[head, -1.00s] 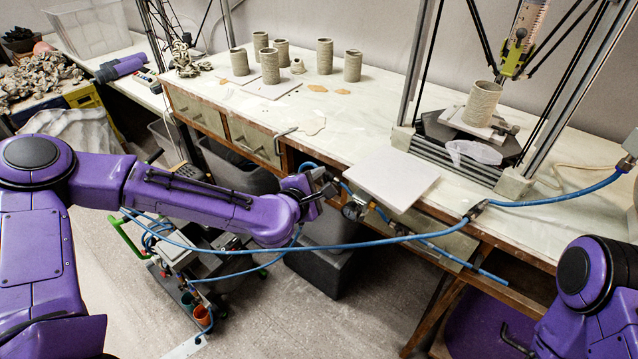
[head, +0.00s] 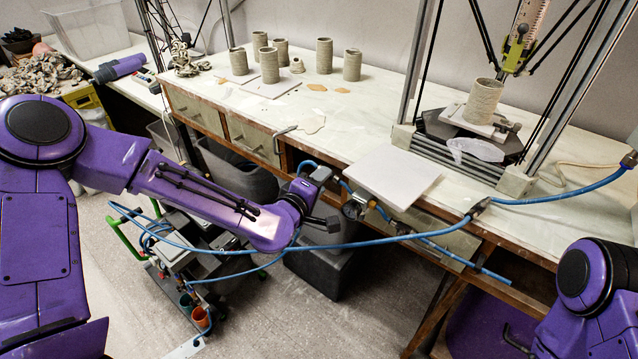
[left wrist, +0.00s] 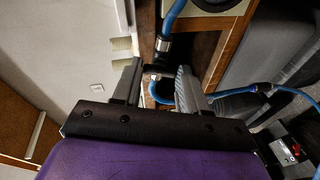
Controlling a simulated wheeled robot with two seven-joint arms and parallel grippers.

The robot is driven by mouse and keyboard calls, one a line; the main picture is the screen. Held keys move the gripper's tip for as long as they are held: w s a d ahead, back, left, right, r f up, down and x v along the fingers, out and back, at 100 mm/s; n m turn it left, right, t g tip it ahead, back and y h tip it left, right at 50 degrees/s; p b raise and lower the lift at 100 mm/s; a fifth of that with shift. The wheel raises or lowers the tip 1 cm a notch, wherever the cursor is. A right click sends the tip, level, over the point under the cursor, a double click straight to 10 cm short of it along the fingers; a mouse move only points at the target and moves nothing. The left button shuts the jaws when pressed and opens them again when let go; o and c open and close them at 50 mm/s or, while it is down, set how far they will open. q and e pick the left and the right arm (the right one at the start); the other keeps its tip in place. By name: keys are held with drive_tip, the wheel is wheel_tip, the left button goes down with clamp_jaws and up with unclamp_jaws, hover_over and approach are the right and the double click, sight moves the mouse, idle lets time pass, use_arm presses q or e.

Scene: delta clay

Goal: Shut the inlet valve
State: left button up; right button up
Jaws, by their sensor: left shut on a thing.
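The inlet valve sits on the blue air line below the table's front edge, by a round gauge (head: 350,209). In the left wrist view, a dark fitting, seemingly the inlet valve (left wrist: 157,69), shows between my fingers with blue hose above and below it. My left gripper (head: 332,222) is at this spot in the head view, and its two fingers straddle the fitting in the left wrist view (left wrist: 157,84). It is shut on the valve's handle. The handle's exact angle is hidden by the gripper. My right gripper is out of view; only part of that arm shows.
A white board (head: 393,177) overhangs the table edge just above the gripper. A blue hose (head: 400,239) runs across in front. A cart (head: 180,262) and a dark bin (head: 322,270) stand below. Clay cylinders and a printer with a clay pot (head: 483,101) are on the table.

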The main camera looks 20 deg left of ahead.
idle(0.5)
use_arm(q)
drive_tip(key=o, duration=1.1)
drive_tip(key=shift+c, duration=0.2)
drive_tip(key=p+v, duration=0.8)
drive_tip(key=v, duration=0.2)
drive_tip(key=shift+s, duration=0.3)
